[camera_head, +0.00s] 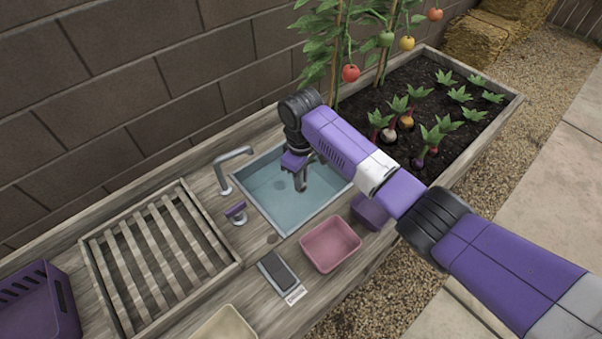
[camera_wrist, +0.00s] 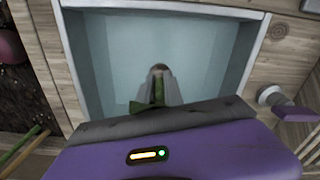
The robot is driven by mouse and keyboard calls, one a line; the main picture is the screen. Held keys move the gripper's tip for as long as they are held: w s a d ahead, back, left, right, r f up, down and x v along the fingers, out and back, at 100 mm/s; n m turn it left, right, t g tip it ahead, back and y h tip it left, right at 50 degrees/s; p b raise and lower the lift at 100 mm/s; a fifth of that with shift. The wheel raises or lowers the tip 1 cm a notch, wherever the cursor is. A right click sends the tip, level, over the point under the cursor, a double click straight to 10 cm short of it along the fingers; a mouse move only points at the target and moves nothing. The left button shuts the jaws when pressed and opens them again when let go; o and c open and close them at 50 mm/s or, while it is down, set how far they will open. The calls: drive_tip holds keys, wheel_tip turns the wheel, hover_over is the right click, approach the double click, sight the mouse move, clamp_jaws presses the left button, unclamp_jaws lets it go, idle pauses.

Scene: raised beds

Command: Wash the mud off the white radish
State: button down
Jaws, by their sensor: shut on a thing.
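My gripper (camera_head: 300,180) points down over the blue-grey sink basin (camera_head: 262,205). In the wrist view, my gripper (camera_wrist: 158,88) is shut on green leaves, with a brownish root end showing just past the fingertips. I take this to be the white radish (camera_wrist: 159,68); little of its root shows, and no white can be made out. In the head view the held radish is hidden or too small to tell. The grey tap (camera_head: 228,168) stands at the sink's left edge, with a purple-topped handle (camera_head: 236,210) beside it. No running water shows.
A slatted wooden rack (camera_head: 165,262) and a purple crate (camera_head: 35,305) lie left. A pink tub (camera_head: 331,243), purple tub (camera_head: 369,211), dark brush-like block (camera_head: 279,271) and cream tub (camera_head: 224,325) sit in front. The planted soil bed (camera_head: 380,105) is behind right.

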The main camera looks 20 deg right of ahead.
sight(301, 191)
drive_tip(key=shift+f+b, duration=2.1)
drive_tip(key=shift+f, duration=1.6)
drive_tip(key=shift+w+d+b, duration=0.2)
drive_tip(key=shift+w+d, duration=0.05)
drive_tip(key=shift+d, duration=0.55)
drive_tip(key=shift+w+d+b, duration=0.25)
drive_tip(key=shift+w+d, duration=0.05)
drive_tip(key=shift+d, duration=0.5)
drive_tip(key=shift+w+d+b, duration=0.2)
drive_tip(key=shift+w+d, duration=0.05)
drive_tip(key=shift+d, duration=0.55)
drive_tip(key=shift+s+a+r+p, duration=0.1)
drive_tip(key=shift+s+a+p, duration=0.1)
drive_tip(key=shift+a+p, duration=0.4)
drive_tip(key=shift+s+a+p, duration=0.2)
drive_tip(key=shift+a+p, duration=0.15)
drive_tip(key=shift+a, duration=0.4)
drive_tip(key=shift+s+a+p, duration=0.4)
drive_tip(key=shift+a+p, duration=0.15)
drive_tip(key=shift+a, duration=0.6)
drive_tip(key=shift+s+a+p, duration=0.35)
drive_tip(key=shift+a+p, duration=0.15)
drive_tip(key=shift+a, duration=0.65)
drive_tip(key=shift+s+a+p, duration=0.4)
drive_tip(key=shift+a+p, duration=0.15)
drive_tip(key=shift+a, duration=0.6)
